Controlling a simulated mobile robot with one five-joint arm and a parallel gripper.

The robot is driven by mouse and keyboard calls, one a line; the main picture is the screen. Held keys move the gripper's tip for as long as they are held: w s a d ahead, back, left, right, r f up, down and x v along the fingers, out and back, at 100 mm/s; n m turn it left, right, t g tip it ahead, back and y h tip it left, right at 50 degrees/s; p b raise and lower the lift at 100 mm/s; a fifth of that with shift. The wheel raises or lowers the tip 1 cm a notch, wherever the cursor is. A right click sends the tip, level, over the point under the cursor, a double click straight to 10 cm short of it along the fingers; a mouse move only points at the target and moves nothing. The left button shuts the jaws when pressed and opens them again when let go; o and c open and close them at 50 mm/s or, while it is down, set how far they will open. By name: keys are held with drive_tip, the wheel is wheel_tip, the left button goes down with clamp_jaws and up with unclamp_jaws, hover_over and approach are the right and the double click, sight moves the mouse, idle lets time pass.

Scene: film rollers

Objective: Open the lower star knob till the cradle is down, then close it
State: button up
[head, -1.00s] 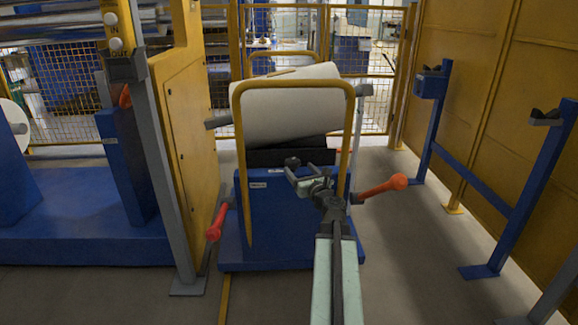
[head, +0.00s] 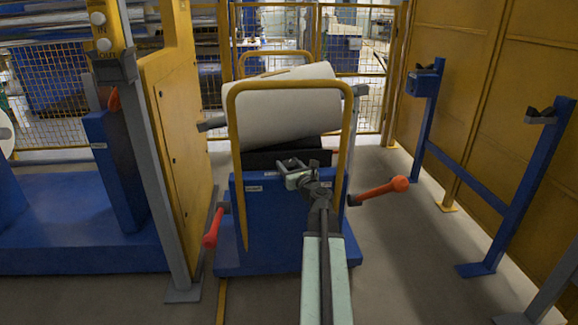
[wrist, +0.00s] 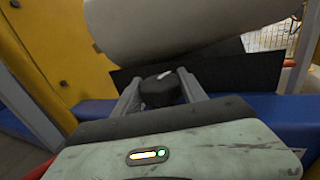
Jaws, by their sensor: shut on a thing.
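My gripper (head: 290,172) is at the top front of the blue trolley (head: 268,225). In the wrist view its two fingers (wrist: 160,88) are shut on a dark star knob (wrist: 158,93), one finger on each side. In the head view the knob is mostly hidden by the gripper. The black cradle (head: 262,158) is just behind the knob, under the white film roll (head: 285,105). The roll looks slanted, its right end higher. The cradle also shows in the wrist view (wrist: 240,72). I cannot tell how far the knob is turned.
A yellow hoop handle (head: 232,190) rises in front of the roll. A red-tipped lever (head: 400,184) sticks out right of the trolley, and another red handle (head: 212,228) left. A yellow machine cabinet (head: 180,130) stands close left. Open floor (head: 415,240) lies right, before a blue stand (head: 505,225).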

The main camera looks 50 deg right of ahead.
drive_tip(key=shift+a+m+g+h, duration=0.15)
drive_tip(key=shift+m+g+h, duration=0.85)
drive_tip(key=shift+m+h, duration=0.65)
drive_tip(key=m+g+h, duration=0.3)
drive_tip(key=g+h, duration=0.1)
drive_tip(key=shift+w+h, duration=0.15)
drive_tip(key=shift+h, duration=0.1)
drive_tip(key=m+g+h, duration=0.2)
drive_tip(key=m+g, duration=0.1)
drive_tip(key=g, duration=0.1)
drive_tip(key=shift+m+g, duration=0.25)
drive_tip(key=shift+g, duration=0.15)
drive_tip(key=shift+m+g+h, duration=0.7)
drive_tip(key=shift+m+g, duration=0.7)
drive_tip(key=shift+g, duration=0.9)
drive_tip(key=o, duration=1.4)
drive_tip(key=shift+c, duration=0.2)
drive_tip(key=a, duration=0.7)
drive_tip(key=shift+s+a, duration=0.25)
drive_tip(key=shift+s, duration=0.15)
